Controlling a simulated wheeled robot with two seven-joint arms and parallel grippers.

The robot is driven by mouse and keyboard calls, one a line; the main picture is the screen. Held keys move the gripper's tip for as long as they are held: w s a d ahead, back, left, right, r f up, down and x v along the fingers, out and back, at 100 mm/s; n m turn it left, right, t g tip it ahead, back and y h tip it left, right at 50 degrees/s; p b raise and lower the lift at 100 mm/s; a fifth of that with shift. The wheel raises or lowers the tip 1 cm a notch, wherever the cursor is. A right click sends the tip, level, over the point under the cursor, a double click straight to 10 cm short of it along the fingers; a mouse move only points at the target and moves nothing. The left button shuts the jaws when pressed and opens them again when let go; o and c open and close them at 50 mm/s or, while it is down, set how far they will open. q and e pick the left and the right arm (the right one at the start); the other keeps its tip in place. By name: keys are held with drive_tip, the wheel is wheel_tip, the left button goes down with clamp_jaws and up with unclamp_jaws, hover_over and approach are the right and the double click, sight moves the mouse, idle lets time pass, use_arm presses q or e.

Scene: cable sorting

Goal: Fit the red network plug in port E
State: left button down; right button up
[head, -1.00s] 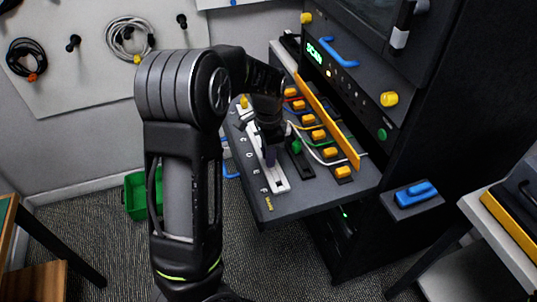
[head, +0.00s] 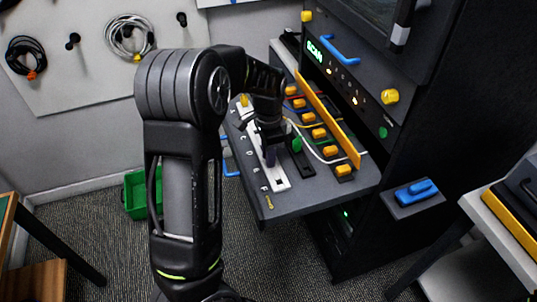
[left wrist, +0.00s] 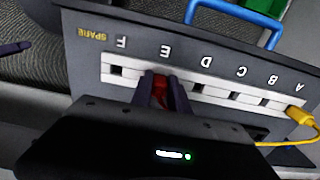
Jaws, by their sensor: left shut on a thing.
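My left gripper (head: 270,156) reaches down over the white port strip (head: 280,183) on the dark shelf. In the left wrist view its two dark fingers (left wrist: 162,92) are shut on the red network plug (left wrist: 160,91). The plug is at port E, below the letter E (left wrist: 166,51). The fingers and plug cover that port, so how deep the plug sits cannot be told. Port F (left wrist: 117,70) and port D (left wrist: 197,87) show as empty dark openings on either side. My right gripper cannot be made out in either view.
A yellow plug (left wrist: 298,115) with a yellow cable sits in port A. Behind the strip stand several orange-yellow blocks (head: 330,152) with coloured cables and an orange bar (head: 335,125). A green piece (head: 297,145) lies beside the strip. Carpet is free in front of the shelf.

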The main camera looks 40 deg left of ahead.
use_arm(q)
drive_tip(key=c, duration=1.2)
unclamp_jaws()
drive_tip(key=shift+o, duration=0.5)
drive_tip(key=o, duration=0.4)
drive_tip(key=shift+r+p, duration=2.65)
drive_tip(key=shift+r, duration=0.85)
